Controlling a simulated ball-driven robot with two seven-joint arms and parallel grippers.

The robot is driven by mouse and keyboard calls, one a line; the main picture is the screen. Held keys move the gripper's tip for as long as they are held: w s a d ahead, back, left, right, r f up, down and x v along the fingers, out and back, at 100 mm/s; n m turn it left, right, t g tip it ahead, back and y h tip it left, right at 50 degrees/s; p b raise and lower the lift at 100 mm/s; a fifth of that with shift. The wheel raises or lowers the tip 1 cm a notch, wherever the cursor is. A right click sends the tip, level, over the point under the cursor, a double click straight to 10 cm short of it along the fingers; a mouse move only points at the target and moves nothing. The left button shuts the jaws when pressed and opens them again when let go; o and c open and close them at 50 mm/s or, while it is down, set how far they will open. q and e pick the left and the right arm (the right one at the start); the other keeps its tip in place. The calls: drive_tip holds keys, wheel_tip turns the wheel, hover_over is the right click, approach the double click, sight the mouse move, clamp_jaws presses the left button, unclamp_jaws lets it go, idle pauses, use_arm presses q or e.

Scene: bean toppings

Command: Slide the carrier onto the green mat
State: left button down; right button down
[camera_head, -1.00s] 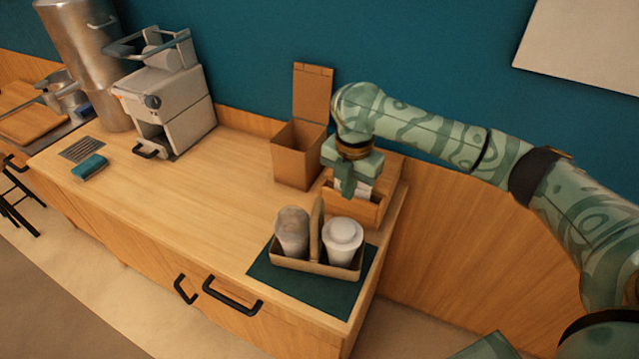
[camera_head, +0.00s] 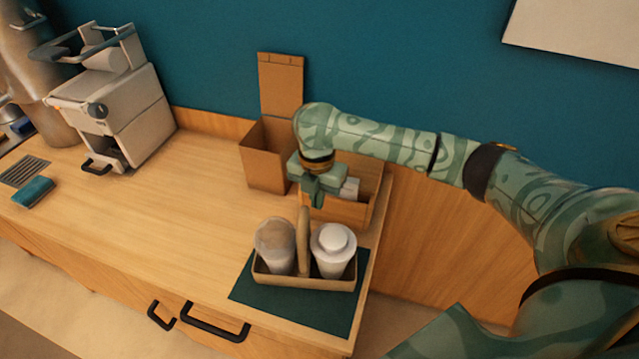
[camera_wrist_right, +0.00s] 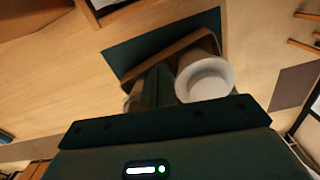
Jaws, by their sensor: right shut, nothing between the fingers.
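The carrier (camera_head: 303,283) is a tan tray with an upright middle handle, holding two cups. It sits on the green mat (camera_head: 290,304), toward the mat's back edge, with bare mat in front. One cup (camera_head: 275,246) is greyish with a clear-looking top; the other (camera_head: 333,250) has a white lid. My right gripper (camera_head: 317,200) points down just behind and above the handle, shut and empty. In the right wrist view its fingers (camera_wrist_right: 157,87) cover part of the carrier, and the white lid (camera_wrist_right: 205,79) shows beside them. My left gripper is not in view.
A wooden box (camera_head: 358,207) with white items stands behind my right gripper. A tall brown open box (camera_head: 265,160) is left of it. A grey machine (camera_head: 115,105) and a teal block (camera_head: 34,191) are farther left. The counter's middle is clear; its right edge is near the mat.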

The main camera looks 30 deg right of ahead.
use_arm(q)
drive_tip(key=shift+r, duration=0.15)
use_arm(e)
drive_tip(key=shift+s+a+r, duration=0.15)
drive_tip(key=shift+s+a, duration=0.65)
drive_tip(key=shift+a, duration=0.2)
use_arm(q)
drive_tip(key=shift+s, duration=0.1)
